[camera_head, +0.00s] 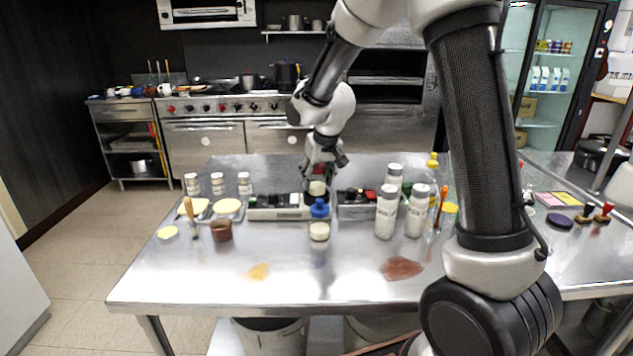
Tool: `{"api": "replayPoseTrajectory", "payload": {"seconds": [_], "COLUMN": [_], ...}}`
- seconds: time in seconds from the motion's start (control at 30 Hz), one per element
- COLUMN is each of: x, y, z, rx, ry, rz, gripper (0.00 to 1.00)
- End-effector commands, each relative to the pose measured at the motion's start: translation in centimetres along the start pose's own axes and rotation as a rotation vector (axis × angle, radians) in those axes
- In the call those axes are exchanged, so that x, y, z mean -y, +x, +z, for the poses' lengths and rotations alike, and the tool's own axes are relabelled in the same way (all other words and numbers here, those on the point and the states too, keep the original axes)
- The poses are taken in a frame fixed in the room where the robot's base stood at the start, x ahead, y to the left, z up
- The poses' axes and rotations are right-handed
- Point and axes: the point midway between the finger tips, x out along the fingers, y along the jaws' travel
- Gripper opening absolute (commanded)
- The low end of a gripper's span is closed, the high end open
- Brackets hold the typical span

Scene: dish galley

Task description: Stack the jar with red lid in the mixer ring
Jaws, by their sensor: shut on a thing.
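My gripper (322,170) points down over the middle of the steel table. It is shut on a small pale jar (317,188), with a little red showing at the fingers. The fingers hide most of the lid, so I cannot tell its shape. The jar is just behind a blue-capped bottle (319,209), and I cannot tell whether it touches anything below. I cannot clearly make out the mixer ring in this view.
A pale tray (264,214) is left of the jar, and a dark tray (357,211) is right. White bottles (387,213) stand further right. A brown cup (221,231) stands at left. The table's front is mostly clear, with an orange patch (258,271) and a red patch (402,267).

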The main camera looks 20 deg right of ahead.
Motion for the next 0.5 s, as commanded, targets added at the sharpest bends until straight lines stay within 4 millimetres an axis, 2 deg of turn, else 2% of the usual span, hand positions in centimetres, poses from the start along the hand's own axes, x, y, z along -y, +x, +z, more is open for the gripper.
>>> {"api": "replayPoseTrajectory", "payload": {"seconds": [0.1, 0.5], "x": [0.01, 0.01], "y": [1.07, 1.54], "z": [0.42, 0.62], "rx": [-0.001, -0.001], "ry": [0.000, 0.000], "rz": [-0.001, -0.001], "gripper": [0.17, 0.17]}}
